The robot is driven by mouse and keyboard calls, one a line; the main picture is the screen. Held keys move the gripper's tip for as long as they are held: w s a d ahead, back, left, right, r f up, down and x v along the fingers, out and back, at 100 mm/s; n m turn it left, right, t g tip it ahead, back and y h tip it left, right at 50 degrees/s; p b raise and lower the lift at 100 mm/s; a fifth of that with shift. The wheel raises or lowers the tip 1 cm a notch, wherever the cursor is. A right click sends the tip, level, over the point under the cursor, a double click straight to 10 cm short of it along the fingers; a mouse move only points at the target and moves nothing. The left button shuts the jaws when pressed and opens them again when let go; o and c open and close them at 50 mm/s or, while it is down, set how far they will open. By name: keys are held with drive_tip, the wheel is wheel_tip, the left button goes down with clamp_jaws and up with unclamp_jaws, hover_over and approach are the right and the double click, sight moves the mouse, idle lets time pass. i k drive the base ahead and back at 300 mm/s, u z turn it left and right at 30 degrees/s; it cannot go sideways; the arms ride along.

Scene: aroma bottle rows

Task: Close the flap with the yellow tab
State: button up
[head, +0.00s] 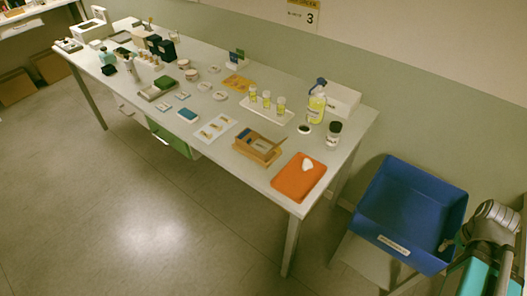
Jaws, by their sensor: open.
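A wooden box (262,157) stands near the front edge of the table, toward its right end. A thin tilted brown piece (277,143) rises at its right side; I cannot tell if it is a flap. A green panel (182,146) with a pale mark or handle shows under the table's front edge; whether it is a flap or a drawer front is unclear. No yellow tab can be made out on either.
The white table (218,150) is crowded. An orange tray (300,180) with a white item lies near its right corner. A pump bottle (317,107) and a dark-capped jar (333,135) stand behind. A blue bin (400,262) is at the right. The floor in front is clear.

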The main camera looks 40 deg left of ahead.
sight(276, 148)
drive_tip(key=u, duration=1.6)
drive_tip(key=k, duration=0.9)
drive_tip(key=u, duration=0.1)
drive_tip(key=i, duration=0.9)
